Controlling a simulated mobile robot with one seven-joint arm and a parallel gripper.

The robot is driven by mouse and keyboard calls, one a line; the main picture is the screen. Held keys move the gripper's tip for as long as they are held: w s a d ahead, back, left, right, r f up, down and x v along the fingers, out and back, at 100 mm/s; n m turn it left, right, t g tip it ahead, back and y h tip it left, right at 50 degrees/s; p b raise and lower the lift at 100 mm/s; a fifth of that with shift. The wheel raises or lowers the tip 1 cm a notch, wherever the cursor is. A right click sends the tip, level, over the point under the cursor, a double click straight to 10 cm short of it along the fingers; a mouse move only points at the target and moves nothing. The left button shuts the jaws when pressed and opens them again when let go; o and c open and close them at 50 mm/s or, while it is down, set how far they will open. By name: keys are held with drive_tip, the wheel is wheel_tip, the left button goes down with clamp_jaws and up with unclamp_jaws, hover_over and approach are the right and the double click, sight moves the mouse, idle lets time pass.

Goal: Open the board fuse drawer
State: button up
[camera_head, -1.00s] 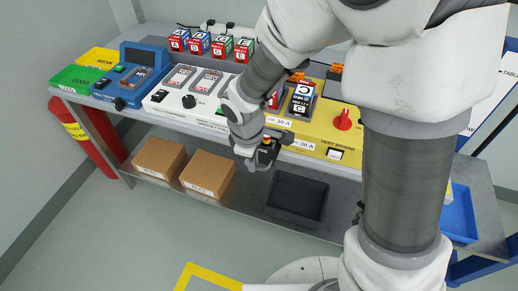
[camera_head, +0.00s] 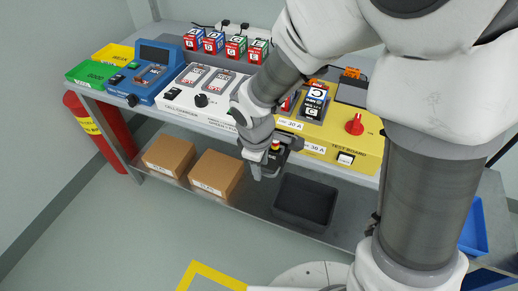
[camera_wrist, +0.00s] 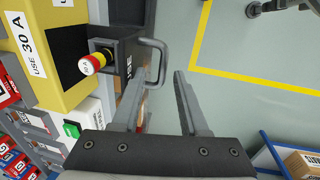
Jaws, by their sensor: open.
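The board fuse drawer (camera_wrist: 126,60) is a dark box standing out from the front of the yellow test board (camera_wrist: 60,70). A fuse (camera_wrist: 92,64) with a red and yellow body shows in it. Its grey bar handle (camera_wrist: 162,60) shows in the wrist view. My gripper (camera_wrist: 164,72) is open, its fingers either side of the handle bar in that picture; I cannot tell whether they touch it. In the head view, the fuse (camera_head: 275,146) shows beside my gripper (camera_head: 262,172), and my wrist hides part of the drawer.
A black bin (camera_head: 305,201) and cardboard boxes (camera_head: 216,174) stand on the lower shelf below. The white cell charger (camera_head: 190,106) is left of the test board. A red knob (camera_head: 355,125) rises from the board. The floor in front is clear, with yellow lines.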

wheel_tip(320, 180, up, 17)
drive_tip(key=s+p, duration=0.2)
drive_tip(key=p, duration=0.2)
drive_tip(key=shift+s+a+f, duration=0.2)
drive_tip(key=shift+s+a, duration=0.2)
drive_tip(key=shift+a, duration=0.05)
drive_tip(key=s+d+r+m+t+p, duration=0.2)
drive_tip(key=s+d+r+m, duration=0.2)
drive_tip(key=d+r+m, duration=0.2)
drive_tip(key=s+d+r+m+t+p, duration=0.1)
drive_tip(key=s+d+r+m+p, duration=0.1)
drive_tip(key=s+d+r+m, duration=0.2)
drive_tip(key=d+r+m, duration=0.3)
drive_tip(key=d+m, duration=0.1)
drive_tip(key=d, duration=0.2)
drive_tip(key=shift+s+d+t+y+p, duration=0.25)
drive_tip(key=shift+t+y+p, duration=0.05)
drive_tip(key=shift+t, duration=0.1)
